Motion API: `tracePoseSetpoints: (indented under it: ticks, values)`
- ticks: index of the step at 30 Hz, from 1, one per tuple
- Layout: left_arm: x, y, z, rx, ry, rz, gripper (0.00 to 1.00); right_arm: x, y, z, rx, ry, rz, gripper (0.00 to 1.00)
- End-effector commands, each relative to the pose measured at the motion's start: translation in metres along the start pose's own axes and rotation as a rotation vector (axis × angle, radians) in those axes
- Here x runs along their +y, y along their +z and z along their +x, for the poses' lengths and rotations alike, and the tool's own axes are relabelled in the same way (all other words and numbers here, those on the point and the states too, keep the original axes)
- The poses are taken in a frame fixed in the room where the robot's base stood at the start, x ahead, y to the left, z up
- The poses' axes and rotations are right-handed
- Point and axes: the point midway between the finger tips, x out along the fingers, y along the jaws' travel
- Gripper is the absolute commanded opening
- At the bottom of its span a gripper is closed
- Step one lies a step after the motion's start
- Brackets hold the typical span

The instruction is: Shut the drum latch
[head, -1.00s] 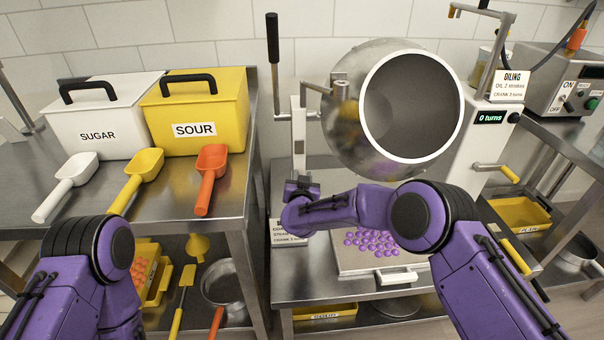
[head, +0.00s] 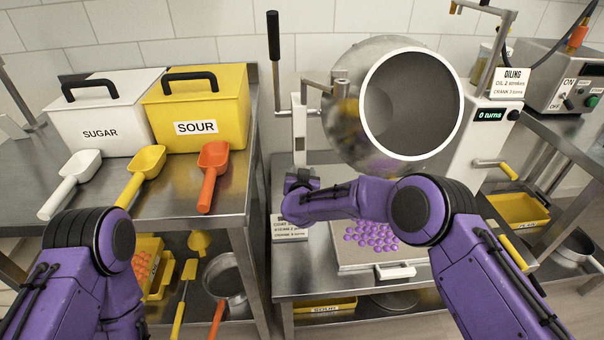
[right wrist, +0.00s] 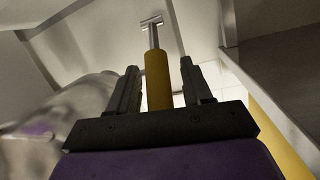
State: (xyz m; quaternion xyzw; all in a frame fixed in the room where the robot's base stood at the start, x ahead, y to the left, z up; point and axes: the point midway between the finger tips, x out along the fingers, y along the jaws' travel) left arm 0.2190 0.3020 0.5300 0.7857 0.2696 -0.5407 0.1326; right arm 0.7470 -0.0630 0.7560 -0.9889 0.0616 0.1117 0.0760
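The round metal drum (head: 385,105) stands at the back with its white-rimmed mouth facing me. A metal bracket (head: 340,88) sits at its left side; I cannot tell whether this is the latch. My right arm reaches across below the drum, and its gripper fingers are hidden in the head view. In the right wrist view my right gripper (right wrist: 159,64) is open. A yellow grip (right wrist: 158,82) with a metal T-shaped end stands between the fingers, with gaps on both sides. The drum's blurred side (right wrist: 60,120) shows at left there. My left gripper is out of view.
A tray (head: 350,263) with purple gummies lies below the drum. A tall black-handled lever (head: 273,40) stands left of the drum. A crank with a yellow handle (head: 508,171) and the turns display (head: 492,115) are at right. The sugar and sour bins (head: 195,110) stand at left.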

Motion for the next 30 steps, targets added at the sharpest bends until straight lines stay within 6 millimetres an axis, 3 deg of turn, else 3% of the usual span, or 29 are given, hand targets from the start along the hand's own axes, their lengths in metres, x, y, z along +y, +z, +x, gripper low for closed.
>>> tracePoseSetpoints:
  ticks: [5, 15, 18, 28, 30]
  values:
    - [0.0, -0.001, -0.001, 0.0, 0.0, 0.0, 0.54, -0.001, -0.001, -0.011, 0.0, -0.002, -0.001, 0.5]
    - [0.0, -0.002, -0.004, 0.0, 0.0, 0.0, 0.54, 0.0, -0.001, -0.084, 0.0, -0.002, -0.004, 0.5]
    - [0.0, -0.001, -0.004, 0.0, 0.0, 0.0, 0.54, -0.001, 0.0, -0.098, 0.0, -0.002, -0.001, 0.5]
    - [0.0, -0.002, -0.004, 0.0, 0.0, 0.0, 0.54, 0.0, 0.0, -0.105, 0.0, 0.0, 0.0, 0.5]
    - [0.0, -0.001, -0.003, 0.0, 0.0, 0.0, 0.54, 0.003, 0.004, -0.106, -0.008, 0.002, -0.001, 0.27]
